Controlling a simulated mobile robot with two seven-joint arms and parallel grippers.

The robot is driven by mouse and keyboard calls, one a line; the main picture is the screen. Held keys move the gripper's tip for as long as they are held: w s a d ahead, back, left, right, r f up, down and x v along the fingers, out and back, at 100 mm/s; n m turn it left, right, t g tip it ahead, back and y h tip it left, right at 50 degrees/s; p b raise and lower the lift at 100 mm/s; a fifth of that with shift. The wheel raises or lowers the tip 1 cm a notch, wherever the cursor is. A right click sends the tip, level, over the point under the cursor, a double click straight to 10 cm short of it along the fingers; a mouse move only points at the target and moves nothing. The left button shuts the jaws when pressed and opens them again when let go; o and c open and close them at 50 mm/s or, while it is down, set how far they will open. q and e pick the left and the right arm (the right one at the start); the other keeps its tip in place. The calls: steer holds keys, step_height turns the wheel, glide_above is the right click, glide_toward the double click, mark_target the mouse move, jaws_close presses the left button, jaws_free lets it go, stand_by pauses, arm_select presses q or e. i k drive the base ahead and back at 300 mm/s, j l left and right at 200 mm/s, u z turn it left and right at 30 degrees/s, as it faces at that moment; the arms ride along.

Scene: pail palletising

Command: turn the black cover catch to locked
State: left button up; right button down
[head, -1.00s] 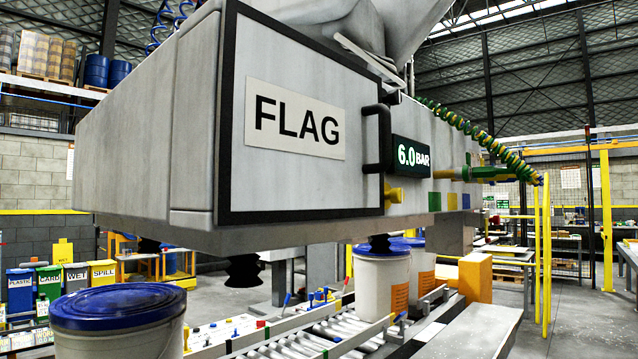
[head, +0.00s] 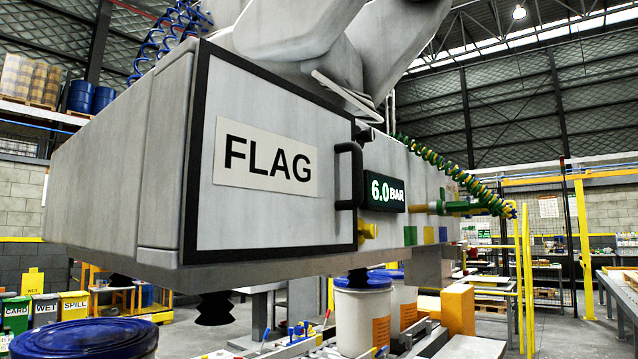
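The cover (head: 268,215) is a pale grey panel with a black frame and a FLAG label, on the side of a big grey housing. It looks closed. A black D-shaped handle (head: 349,176) stands upright at its right edge. A small yellow knob-like part (head: 367,232) sits just below the handle. I cannot tell for certain which part is the black catch, or its locked or unlocked position. Neither of my grippers shows in the head view.
Black suction cups (head: 215,309) hang below the housing. Blue-lidded pails stand underneath, one at front left (head: 85,340) and another (head: 362,318) by the conveyor. Yellow posts (head: 527,280) stand at right.

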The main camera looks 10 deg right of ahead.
mark_target(368, 134)
steer(key=l+u, duration=0.15)
steer(key=u, duration=0.7)
steer(key=l+u, duration=0.7)
steer(key=k+l+u, duration=0.2)
steer(key=l, duration=0.15)
steer(key=l+u, duration=0.2)
steer(key=l, duration=0.15)
steer(key=k+l, duration=0.2)
steer(key=l, duration=0.15)
steer(key=k+l+u, duration=0.15)
steer(key=l, duration=0.2)
